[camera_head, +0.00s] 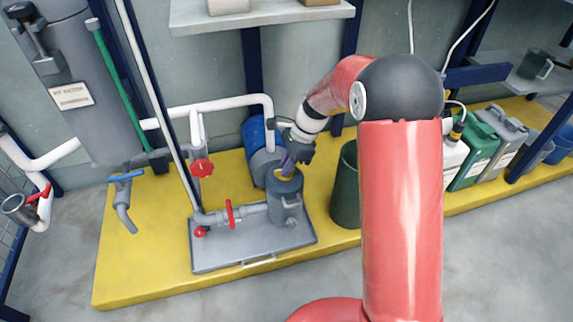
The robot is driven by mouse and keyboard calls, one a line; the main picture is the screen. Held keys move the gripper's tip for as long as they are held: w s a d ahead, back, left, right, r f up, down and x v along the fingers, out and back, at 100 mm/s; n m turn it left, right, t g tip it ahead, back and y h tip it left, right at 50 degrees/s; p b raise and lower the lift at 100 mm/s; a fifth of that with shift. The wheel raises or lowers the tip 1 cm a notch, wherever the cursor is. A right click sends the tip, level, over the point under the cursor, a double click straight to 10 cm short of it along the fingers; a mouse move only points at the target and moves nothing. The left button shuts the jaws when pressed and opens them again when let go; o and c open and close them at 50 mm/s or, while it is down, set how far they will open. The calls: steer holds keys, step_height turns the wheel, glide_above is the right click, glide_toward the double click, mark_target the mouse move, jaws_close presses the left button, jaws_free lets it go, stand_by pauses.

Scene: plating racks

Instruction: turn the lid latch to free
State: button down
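A grey cylindrical pot (287,212) stands upright on a grey base tray, joined to pipework. A small yellow part (284,176) shows at its top, where the lid is; I cannot tell whether it is the lid latch. My gripper (287,168) points down at the top of the pot, very close to the yellow part. Whether it touches that part is unclear. The gripper is small and dark here, and its finger gap cannot be made out. It hides much of the lid.
A red-handled valve (229,213) and a red knob (202,168) sit on pipes left of the pot. A blue motor (254,133) is behind it. A dark green bin (346,190) stands close on the right. Several jugs (476,150) line the yellow platform (140,262) further right.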

steer(key=shift+r+n+p, duration=0.1)
steer(key=shift+n+p, duration=0.3)
steer(key=shift+p, duration=0.1)
steer(key=shift+r+n+g+p, duration=0.1)
steer(key=shift+n+g+p, duration=0.4)
steer(key=shift+n+p, duration=0.55)
steer(key=n+p, duration=0.2)
steer(key=n+g+h+p, duration=0.1)
steer(key=n+p, duration=0.1)
steer(key=n, duration=0.1)
steer(key=shift+w+a+g+h, duration=0.15)
steer(key=shift+g+h, duration=0.15)
steer(key=n+h+p, duration=0.1)
steer(key=n, duration=0.4)
steer(key=shift+a+g+h+p, duration=0.1)
steer(key=shift+g+h+p, duration=0.25)
steer(key=shift+g+h, duration=0.05)
steer(key=n+h+p, duration=0.1)
steer(key=n+h, duration=0.1)
steer(key=n, duration=0.3)
steer(key=shift+a, duration=0.1)
steer(key=c, duration=1.5)
jaws_free()
steer(key=shift+f, duration=0.2)
